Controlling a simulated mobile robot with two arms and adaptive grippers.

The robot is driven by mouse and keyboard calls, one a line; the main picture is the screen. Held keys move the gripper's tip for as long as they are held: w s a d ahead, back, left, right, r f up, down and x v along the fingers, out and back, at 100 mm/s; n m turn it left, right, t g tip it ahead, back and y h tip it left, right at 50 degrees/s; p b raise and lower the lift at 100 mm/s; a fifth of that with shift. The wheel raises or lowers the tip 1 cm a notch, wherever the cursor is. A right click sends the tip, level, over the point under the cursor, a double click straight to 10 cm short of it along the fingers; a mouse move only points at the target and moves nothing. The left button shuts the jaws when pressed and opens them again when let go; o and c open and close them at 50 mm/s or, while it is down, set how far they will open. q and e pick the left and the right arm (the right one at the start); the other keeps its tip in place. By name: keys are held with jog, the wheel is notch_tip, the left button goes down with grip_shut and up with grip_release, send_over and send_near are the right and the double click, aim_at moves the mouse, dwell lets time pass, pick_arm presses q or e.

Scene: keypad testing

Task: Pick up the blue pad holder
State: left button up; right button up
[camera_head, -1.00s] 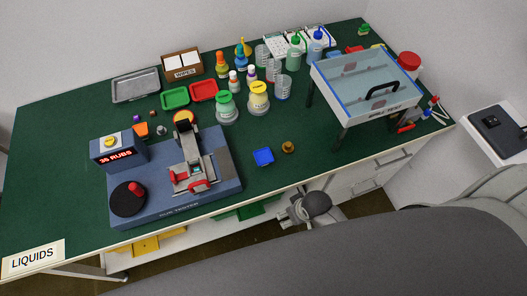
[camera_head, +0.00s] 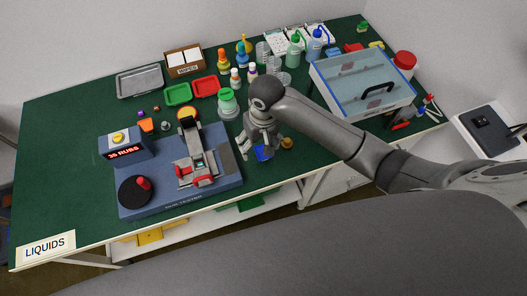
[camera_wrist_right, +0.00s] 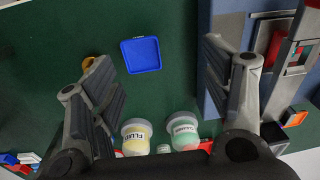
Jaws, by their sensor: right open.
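The blue pad holder (camera_wrist_right: 141,55) is a small square blue piece lying on the green table. In the right wrist view it lies between and beyond the open fingers of my right gripper (camera_wrist_right: 160,75), nearer the left finger, with nothing touching it. In the head view my right gripper (camera_head: 261,150) is above the blue pad holder (camera_head: 264,154) and hides part of it. My right gripper is open and empty. My left gripper is not in view.
The rub tester (camera_head: 217,170) stands left of the holder. A small brass-coloured piece (camera_wrist_right: 88,65) lies close beside the holder. Cups labelled FLUSH (camera_wrist_right: 136,138) and CLEANER (camera_wrist_right: 183,132) stand nearby. A clear-topped spill-test box (camera_head: 345,75) stands to the right.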

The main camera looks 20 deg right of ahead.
jog(key=w+d+r, duration=0.1)
jog(key=w+d, duration=0.1)
jog(key=h, duration=0.1)
send_over(258, 149)
jog(key=s+d, duration=0.1)
jog(key=shift+m, duration=0.4)
jog(key=f, duration=0.5)
jog(key=shift+s+d, duration=0.2)
jog(key=shift+s+f+p, duration=0.15)
jog(key=shift+f+p, duration=0.7)
jog(key=shift+f, duration=1.9)
jog(key=c, duration=1.2)
jog(key=shift+r, duration=0.15)
